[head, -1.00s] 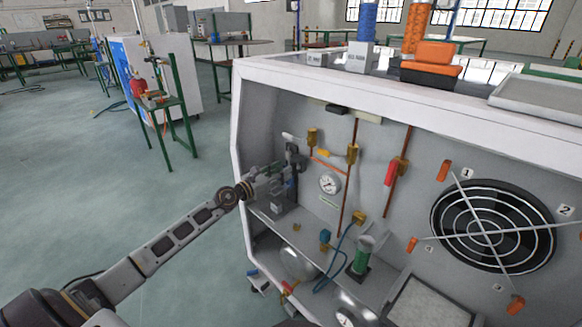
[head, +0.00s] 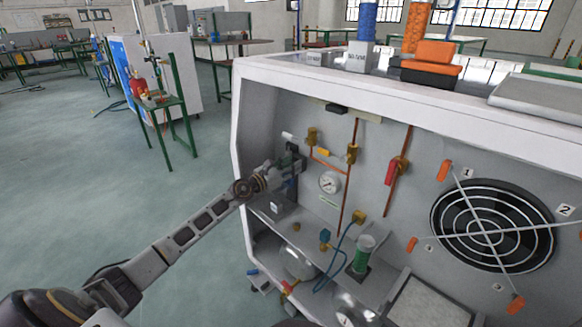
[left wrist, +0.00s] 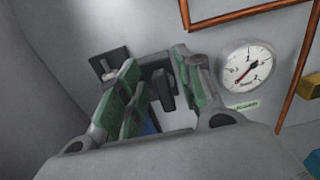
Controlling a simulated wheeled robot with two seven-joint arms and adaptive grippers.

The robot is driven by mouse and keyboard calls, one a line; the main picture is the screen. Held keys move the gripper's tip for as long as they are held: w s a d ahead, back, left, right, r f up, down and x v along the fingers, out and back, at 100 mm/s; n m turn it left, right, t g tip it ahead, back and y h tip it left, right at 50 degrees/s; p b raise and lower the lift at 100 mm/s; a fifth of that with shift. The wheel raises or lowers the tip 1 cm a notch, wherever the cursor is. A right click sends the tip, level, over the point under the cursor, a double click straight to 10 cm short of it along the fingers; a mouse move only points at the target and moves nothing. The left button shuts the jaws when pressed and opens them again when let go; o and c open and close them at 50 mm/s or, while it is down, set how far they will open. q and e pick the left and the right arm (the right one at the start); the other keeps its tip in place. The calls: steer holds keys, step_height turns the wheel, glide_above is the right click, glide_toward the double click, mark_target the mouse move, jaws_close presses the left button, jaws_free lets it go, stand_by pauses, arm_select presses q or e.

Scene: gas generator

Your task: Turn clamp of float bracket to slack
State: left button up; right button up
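The float bracket shows as a dark upright fixture (head: 294,158) on the back wall at the left of the open cabinet, partly hidden by my gripper in the head view. In the left wrist view a dark lever-like piece (left wrist: 163,90), which looks like its clamp, stands between my fingers. My left gripper (head: 287,170) is at the bracket; its green-padded fingers also show in the left wrist view (left wrist: 157,80). The fingers are apart, on either side of the dark piece, with a gap visible; I cannot tell if either touches it. My right gripper is not in view.
A round gauge (head: 329,183) and copper pipes (head: 347,190) are close to the right of the gripper. The cabinet's white left edge (head: 240,150) is beside my arm. A grey shelf (head: 300,228) with valves and a green cylinder (head: 364,254) lies below.

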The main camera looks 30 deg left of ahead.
arm_select(q)
steer(key=shift+c, duration=0.2)
jaws_close()
